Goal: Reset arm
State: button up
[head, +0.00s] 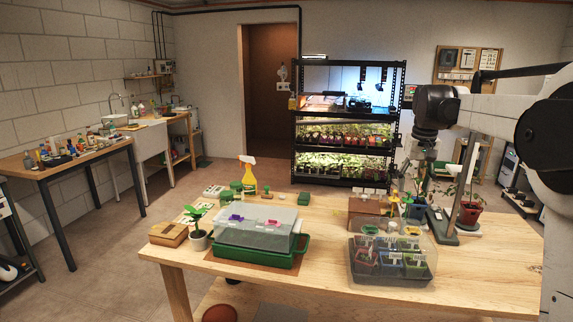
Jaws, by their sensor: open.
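My arm comes in from the right edge of the head view and bends downward at its dark wrist. My gripper (421,199) hangs pointing down over the back right of the wooden table (480,272). It is open, and I see nothing held in it. Its fingertips are small and partly lost against the pots and the grey stand behind them, so I cannot tell how close they are to the things there.
A lidded green propagator (258,237), a white-potted seedling (198,240) and a yellow spray bottle (248,175) stand left. The table's right front is clear.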

jog(key=s+a+r+t, duration=0.1)
jog(key=s+a, duration=0.4)
jog(key=s, duration=0.5)
jog(key=s+a+r+t, duration=0.1)
jog(key=s+a+t, duration=0.1)
jog(key=s+a, duration=0.55)
jog(key=s+a+f, duration=0.1)
jog(key=s+f, duration=0.2)
jog(key=s, duration=0.4)
jog(key=s+a+f+t, duration=0.1)
jog(key=s+f, duration=0.3)
jog(key=s, duration=0.3)
jog(key=s+a+f+n+t, duration=0.1)
jog(key=s+a+f, duration=0.1)
jog(key=s+f, duration=0.2)
jog(key=s, duration=0.3)
jog(key=shift+f, duration=0.25)
jog(key=shift+t, duration=0.3)
